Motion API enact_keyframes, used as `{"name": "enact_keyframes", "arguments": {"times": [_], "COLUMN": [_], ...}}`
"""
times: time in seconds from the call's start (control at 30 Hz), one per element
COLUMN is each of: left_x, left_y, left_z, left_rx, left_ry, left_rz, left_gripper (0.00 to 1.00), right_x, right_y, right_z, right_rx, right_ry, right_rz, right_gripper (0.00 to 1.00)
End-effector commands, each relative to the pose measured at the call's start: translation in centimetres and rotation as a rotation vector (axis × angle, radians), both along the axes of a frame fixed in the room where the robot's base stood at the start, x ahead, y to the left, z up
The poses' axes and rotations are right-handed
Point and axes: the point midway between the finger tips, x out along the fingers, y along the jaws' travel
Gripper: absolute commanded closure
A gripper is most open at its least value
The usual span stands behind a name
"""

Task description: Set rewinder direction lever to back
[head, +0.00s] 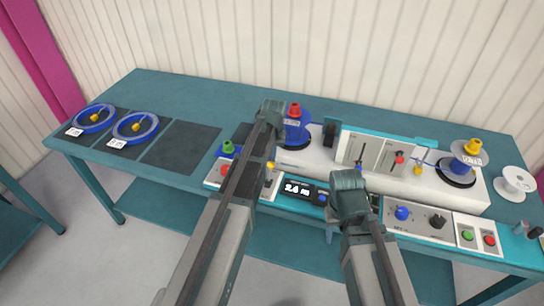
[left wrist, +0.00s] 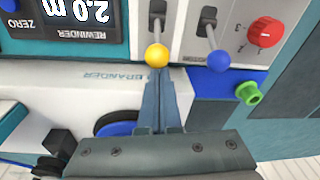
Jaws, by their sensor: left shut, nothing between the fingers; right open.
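The yellow ball also shows in the head view (head: 270,166), close beside my left arm. I cannot tell the lever's exact tilt. My left gripper (left wrist: 162,76) is shut and empty, its fingertips right at the yellow ball on its far side; whether they touch is unclear. My right gripper (head: 349,188) is open and empty above the panel, right of the display.
A blue-ball lever (left wrist: 219,60) stands close beside the yellow one, with a red knob (left wrist: 265,32) and green knob (left wrist: 248,92) beyond. Two blue coils (head: 135,127) lie on dark mats at the left.

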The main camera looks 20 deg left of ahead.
Motion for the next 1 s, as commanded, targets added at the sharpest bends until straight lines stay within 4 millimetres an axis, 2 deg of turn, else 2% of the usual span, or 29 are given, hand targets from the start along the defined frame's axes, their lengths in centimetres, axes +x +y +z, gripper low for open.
{"name": "enact_keyframes", "arguments": {"times": [1.0], "left_x": [-2.4], "left_y": [0.1], "left_z": [0.8], "left_rx": [-0.009], "left_ry": [-0.220], "left_rz": [0.001], "left_gripper": [1.00], "right_x": [0.0], "right_y": [0.0], "right_z": [-0.2], "right_rx": [0.000], "right_ry": [0.000], "right_rz": [0.000], "right_gripper": [0.50]}}
